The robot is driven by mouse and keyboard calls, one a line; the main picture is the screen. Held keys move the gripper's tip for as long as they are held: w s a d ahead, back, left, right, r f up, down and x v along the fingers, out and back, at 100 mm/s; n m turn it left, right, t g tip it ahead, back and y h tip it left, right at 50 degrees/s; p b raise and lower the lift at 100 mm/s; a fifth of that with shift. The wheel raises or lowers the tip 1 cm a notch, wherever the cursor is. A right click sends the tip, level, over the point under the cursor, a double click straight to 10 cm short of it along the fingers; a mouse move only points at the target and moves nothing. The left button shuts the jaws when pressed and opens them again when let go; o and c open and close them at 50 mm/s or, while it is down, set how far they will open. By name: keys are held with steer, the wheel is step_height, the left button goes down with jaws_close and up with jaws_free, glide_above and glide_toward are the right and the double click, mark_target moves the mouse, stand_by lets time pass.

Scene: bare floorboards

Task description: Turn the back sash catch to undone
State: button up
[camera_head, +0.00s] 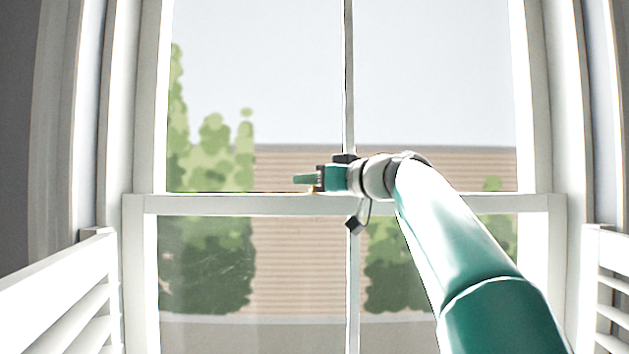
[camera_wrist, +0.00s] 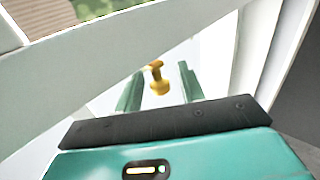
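The sash catch (camera_wrist: 156,78) is a small brass-coloured knob with a short stem on the white window frame. In the wrist view it shows between and a little beyond the fingertips of my gripper (camera_wrist: 161,72), with a gap on each side. The fingers are green, apart and empty. In the head view my gripper (camera_head: 298,180) points left just above the meeting rail (camera_head: 250,204). A sliver of brass shows under it there; the rest of the catch is hidden. I cannot tell which way the catch is turned.
White shutters with slats stand at the left (camera_head: 65,300) and right (camera_head: 609,290). A thin vertical glazing bar (camera_head: 348,80) runs up the middle of the window behind my wrist. Window glass lies close behind the rail. The space left of my gripper is clear.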

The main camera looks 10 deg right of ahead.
jaws_close()
